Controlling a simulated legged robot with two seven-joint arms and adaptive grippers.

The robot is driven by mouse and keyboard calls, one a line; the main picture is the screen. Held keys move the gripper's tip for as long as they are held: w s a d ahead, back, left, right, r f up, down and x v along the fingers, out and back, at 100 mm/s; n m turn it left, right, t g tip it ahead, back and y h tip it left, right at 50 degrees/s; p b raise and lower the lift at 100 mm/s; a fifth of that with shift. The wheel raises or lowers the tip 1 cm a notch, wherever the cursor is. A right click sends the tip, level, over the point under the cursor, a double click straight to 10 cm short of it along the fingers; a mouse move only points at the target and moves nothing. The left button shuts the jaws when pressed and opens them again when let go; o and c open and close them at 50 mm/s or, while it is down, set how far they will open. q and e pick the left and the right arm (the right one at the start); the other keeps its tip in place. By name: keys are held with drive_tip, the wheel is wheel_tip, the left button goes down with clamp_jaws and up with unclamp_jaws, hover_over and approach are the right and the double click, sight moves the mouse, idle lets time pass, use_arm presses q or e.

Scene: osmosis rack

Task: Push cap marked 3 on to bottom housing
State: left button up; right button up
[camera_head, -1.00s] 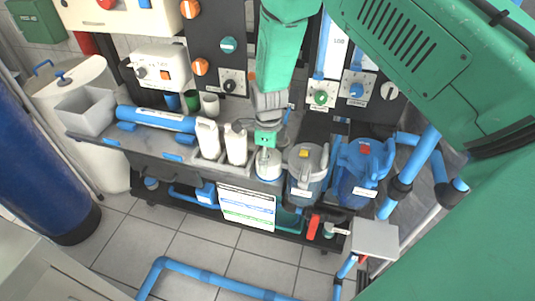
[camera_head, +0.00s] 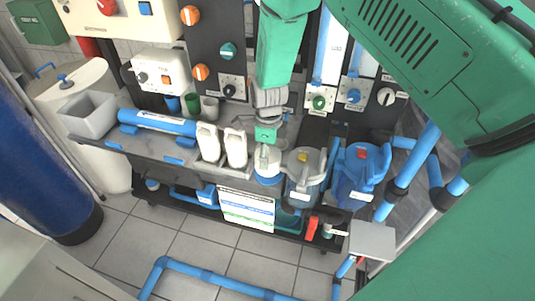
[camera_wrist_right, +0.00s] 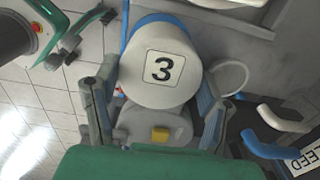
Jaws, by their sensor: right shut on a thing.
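The white cap marked 3 (camera_wrist_right: 163,69) sits between the two fingers of my right gripper (camera_wrist_right: 158,85), which is shut on it. Its numbered face is toward the wrist camera. A blue edge shows behind the cap. In the head view the cap (camera_head: 267,158) is below my right gripper (camera_head: 267,138), above a blue ring at the bench's front edge. The bottom housing is mostly hidden under the cap, and I cannot tell whether the cap is fully seated. My left gripper is not in view.
A grey-lidded housing (camera_head: 306,165) and a blue housing (camera_head: 361,172) stand close on the right. Two white bottles (camera_head: 235,147) stand close on the left. A blue cylinder (camera_head: 157,122) lies on the bench, beside a grey bin (camera_head: 91,115). Valve panels rise behind.

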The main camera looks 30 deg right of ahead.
drive_tip(key=shift+r+p, duration=2.5)
drive_tip(key=shift+r, duration=0.65)
